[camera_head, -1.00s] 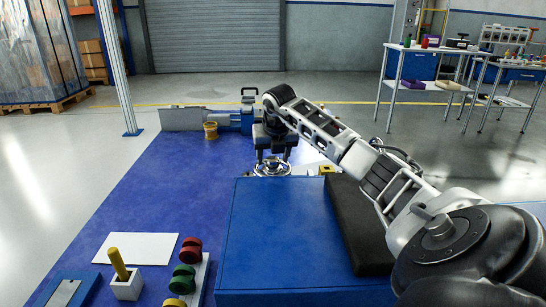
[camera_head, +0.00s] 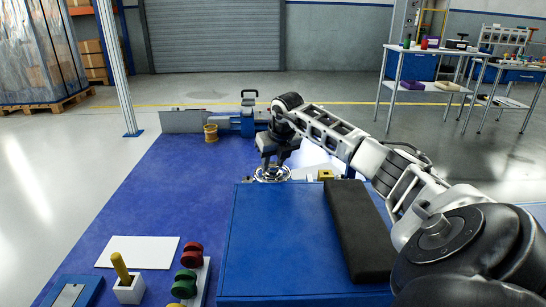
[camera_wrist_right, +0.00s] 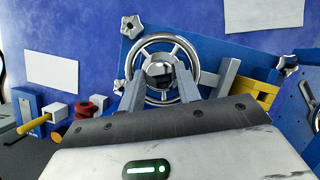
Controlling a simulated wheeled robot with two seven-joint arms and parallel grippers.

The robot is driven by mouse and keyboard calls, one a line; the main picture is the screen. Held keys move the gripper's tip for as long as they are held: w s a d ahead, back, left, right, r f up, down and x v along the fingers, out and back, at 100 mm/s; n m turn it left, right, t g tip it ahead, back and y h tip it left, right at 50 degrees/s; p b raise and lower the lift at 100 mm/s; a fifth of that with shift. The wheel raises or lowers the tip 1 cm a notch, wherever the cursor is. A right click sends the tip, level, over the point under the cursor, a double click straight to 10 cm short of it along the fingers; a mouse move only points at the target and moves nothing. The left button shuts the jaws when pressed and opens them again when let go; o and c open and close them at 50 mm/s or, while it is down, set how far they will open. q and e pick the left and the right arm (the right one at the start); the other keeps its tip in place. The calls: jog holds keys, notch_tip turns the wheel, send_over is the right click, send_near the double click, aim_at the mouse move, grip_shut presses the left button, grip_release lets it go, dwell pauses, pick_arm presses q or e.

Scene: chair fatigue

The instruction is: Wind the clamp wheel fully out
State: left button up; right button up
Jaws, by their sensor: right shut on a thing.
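The clamp wheel is a shiny chrome handwheel (camera_head: 271,174) with spokes and a round hub, just behind the large blue box. In the right wrist view the wheel (camera_wrist_right: 197,62) fills the upper middle, with its hub between my fingers. My right gripper (camera_head: 267,163) reaches down onto it from above; its two grey fingers (camera_wrist_right: 160,84) are shut on the wheel around the hub. The exact contact is partly hidden. My left gripper does not show.
A blue box (camera_head: 275,235) with a black pad (camera_head: 358,232) stands in front of the wheel. A yellow block (camera_head: 325,174) is close on its right. A yellow-brown spool (camera_head: 211,132) stands behind. Red and green knobs (camera_head: 190,257) and a white sheet (camera_head: 138,252) lie at front left.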

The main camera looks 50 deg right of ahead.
jog(key=n+p, duration=0.1)
jog(key=n+y+p, duration=0.1)
jog(key=n, duration=0.1)
jog(key=shift+d+r+n+y, duration=0.15)
jog(key=shift+n+y, duration=0.15)
jog(key=n+y, duration=0.1)
jog(key=n, duration=0.1)
jog(key=shift+d+n+p, duration=0.1)
jog(key=shift+n+p, duration=0.3)
jog(key=n+y, duration=0.1)
jog(key=n, duration=0.1)
jog(key=shift+n, duration=0.4)
jog(key=shift+n+y+b, duration=0.3)
jog(key=shift+n+b, duration=0.15)
jog(key=shift+n, duration=0.45)
jog(key=shift+w+d+f+n, duration=0.1)
jog(key=shift+f+n, duration=0.1)
jog(key=shift+n, duration=0.2)
jog(key=shift+n+g+y+b, duration=0.4)
jog(key=shift+n+b, duration=0.4)
jog(key=shift+b, duration=0.2)
jog(key=shift+n+y+b, duration=0.3)
jog(key=shift+n+b, duration=0.4)
jog(key=shift+n, duration=0.1)
jog(key=shift+n+g+b, duration=0.4)
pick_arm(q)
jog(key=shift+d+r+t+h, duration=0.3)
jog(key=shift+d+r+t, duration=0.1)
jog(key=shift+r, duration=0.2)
